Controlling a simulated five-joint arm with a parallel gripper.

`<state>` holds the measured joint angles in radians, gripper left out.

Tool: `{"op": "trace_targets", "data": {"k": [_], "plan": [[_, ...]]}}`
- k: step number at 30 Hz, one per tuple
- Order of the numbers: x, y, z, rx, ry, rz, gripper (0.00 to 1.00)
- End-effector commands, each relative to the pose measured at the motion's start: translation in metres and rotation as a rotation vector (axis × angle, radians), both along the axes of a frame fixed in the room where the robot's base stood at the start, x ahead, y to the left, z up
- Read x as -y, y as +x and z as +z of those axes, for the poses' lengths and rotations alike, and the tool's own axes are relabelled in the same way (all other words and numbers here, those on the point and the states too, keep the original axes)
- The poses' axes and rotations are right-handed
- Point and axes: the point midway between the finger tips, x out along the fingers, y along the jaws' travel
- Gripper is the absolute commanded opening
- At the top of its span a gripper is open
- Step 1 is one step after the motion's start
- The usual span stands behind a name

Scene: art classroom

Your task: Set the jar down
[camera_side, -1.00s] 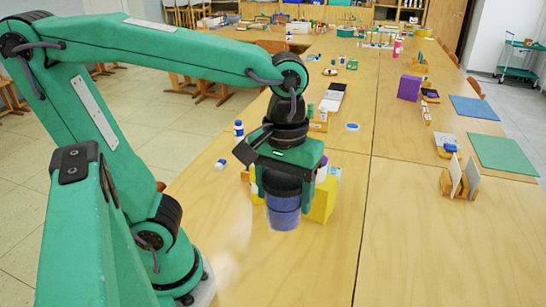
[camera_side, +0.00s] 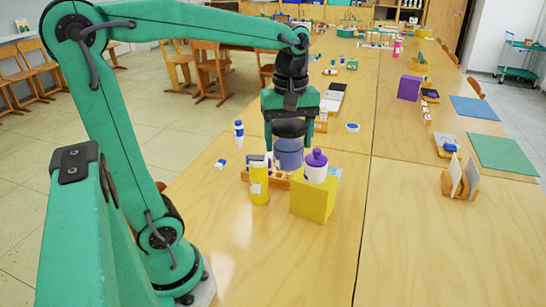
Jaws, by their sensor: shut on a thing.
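The jar (camera_side: 289,153) is blue with a black lid. It is upright in my gripper (camera_side: 289,134), whose two green fingers are shut on it at the lid. In the picture it shows just behind a yellow bottle (camera_side: 259,185) and a yellow block (camera_side: 313,200), near a low wooden rack (camera_side: 246,177). The jar's base is partly hidden there, and I cannot tell whether it touches anything.
A white bottle with a purple top (camera_side: 316,168) shows at the yellow block. A blue-and-white bottle (camera_side: 239,134) and a small blue-and-white item (camera_side: 220,164) are to the left.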

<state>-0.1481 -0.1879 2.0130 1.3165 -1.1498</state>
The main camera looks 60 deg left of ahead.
Motion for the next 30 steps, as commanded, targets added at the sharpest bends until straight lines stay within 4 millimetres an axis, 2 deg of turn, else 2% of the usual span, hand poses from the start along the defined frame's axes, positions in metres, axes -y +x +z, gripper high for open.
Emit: {"op": "trace_targets", "data": {"k": [1,8,16,23,30], "plan": [[-0.012,0.003,0.0,0.0,0.0,0.046,0.35],[-0.063,0.009,0.0,0.0,0.0,0.237,0.35],[-0.126,0.005,0.0,0.0,0.0,0.461,0.35],[-0.181,-0.008,-0.003,-0.001,0.0,0.653,0.35],[-0.236,-0.032,-0.006,-0.001,-0.001,0.846,0.35]]}}
